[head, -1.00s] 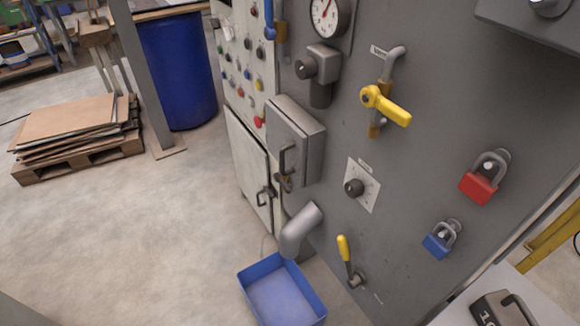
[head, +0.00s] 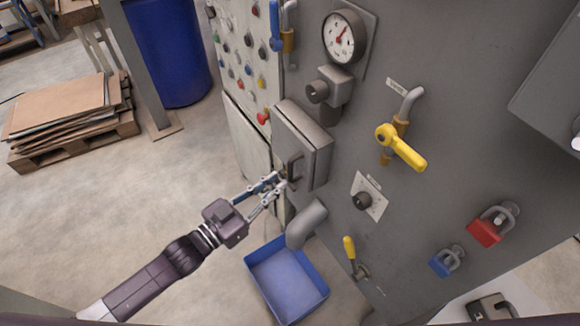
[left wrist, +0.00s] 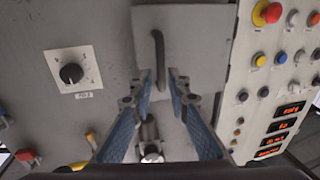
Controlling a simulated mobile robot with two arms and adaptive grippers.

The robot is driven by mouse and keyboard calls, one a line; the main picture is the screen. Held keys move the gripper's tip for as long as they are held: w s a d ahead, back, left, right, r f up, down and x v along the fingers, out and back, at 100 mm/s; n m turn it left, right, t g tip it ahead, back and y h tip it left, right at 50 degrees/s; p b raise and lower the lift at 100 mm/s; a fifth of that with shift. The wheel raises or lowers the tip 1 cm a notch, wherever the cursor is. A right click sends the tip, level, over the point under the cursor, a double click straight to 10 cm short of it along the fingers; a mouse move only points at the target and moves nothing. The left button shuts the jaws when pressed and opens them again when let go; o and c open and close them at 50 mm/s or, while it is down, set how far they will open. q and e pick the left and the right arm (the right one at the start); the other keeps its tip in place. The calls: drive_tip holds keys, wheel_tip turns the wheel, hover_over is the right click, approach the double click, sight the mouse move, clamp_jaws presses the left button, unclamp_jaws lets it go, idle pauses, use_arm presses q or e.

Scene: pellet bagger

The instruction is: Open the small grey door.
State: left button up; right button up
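The small grey door (head: 309,143) is the front of a shallow grey box on the machine's panel, and it looks shut. Its dark bar handle (head: 293,165) is near the lower edge. In the left wrist view the door (left wrist: 195,50) fills the top middle, with the handle (left wrist: 158,55) upright on it. My left gripper (head: 281,184) is at the handle's lower end in the head view. In the left wrist view its fingers (left wrist: 160,82) are apart, on either side of the handle's line. Contact cannot be told. My right gripper is not in view.
A grey spout (head: 306,222) sticks out below the door, above a blue bin (head: 287,282) on the floor. A yellow-handled lever (head: 350,252), a dial (head: 364,201) and a yellow valve handle (head: 402,149) are to the right.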

sight(289, 172)
use_arm(q)
drive_tip(key=p+x, duration=0.1)
drive_tip(key=x, duration=0.5)
drive_tip(key=shift+w+f, duration=0.1)
drive_tip(key=shift+c, duration=0.4)
clamp_jaws()
